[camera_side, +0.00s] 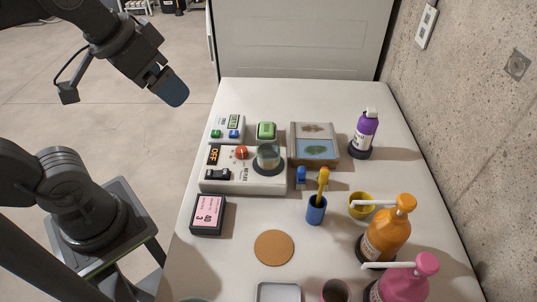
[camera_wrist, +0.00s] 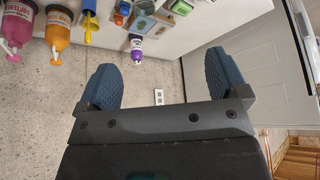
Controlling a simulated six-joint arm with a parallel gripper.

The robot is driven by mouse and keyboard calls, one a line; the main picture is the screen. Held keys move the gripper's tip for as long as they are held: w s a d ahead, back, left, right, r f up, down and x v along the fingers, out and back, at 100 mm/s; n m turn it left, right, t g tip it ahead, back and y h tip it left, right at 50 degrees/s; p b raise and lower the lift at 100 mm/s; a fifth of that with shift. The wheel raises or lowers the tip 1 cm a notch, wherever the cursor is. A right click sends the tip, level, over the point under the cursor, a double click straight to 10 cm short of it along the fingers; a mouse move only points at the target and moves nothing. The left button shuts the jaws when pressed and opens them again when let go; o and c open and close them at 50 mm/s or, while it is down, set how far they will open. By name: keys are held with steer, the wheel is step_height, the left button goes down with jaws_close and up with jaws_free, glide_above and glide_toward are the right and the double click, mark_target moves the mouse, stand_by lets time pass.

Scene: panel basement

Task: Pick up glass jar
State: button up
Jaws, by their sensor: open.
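A clear glass jar (camera_side: 268,157) stands upright on the round dark plate of a white device (camera_side: 245,181) with an orange display and a red knob, in the side view. My gripper (camera_side: 174,91) is up at the upper left of that view, beyond the table's left edge and well apart from the jar. In the wrist view my gripper (camera_wrist: 164,82) shows two blue fingers spread wide with nothing between them. I cannot make out the jar in the wrist view.
Near the jar are a green block (camera_side: 267,131), a framed tray (camera_side: 315,145) and a blue cup (camera_side: 316,212) with a yellow tool. Purple (camera_side: 364,134), orange (camera_side: 386,232) and pink (camera_side: 403,284) bottles stand at the right. A cork disc (camera_side: 274,248) lies in front.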

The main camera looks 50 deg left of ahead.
steer(key=w+a+f+m+t+y, duration=0.15)
steer(key=m+y, duration=0.25)
steer(key=m, duration=0.4)
steer(key=w+a+f+m+y, duration=0.2)
steer(key=w+f+m+y, duration=0.15)
steer(key=m, duration=0.45)
steer(key=w+d+r+m+t+h, duration=0.1)
steer(key=w+d+r+m+t, duration=0.15)
steer(key=d+m+t, duration=0.45)
steer(key=w+d+r+m+t+h, duration=0.1)
steer(key=w+d+r+m+t, duration=0.25)
steer(key=m, duration=0.65)
glide_toward(274, 138)
steer(key=shift+w+r+n+g, duration=0.2)
steer(key=shift+r+n+g, duration=0.1)
steer(key=shift+n, duration=0.1)
steer(key=shift+w+f, duration=0.1)
steer(key=shift+w, duration=0.1)
steer(key=x, duration=0.7)
steer(key=shift+a, duration=0.1)
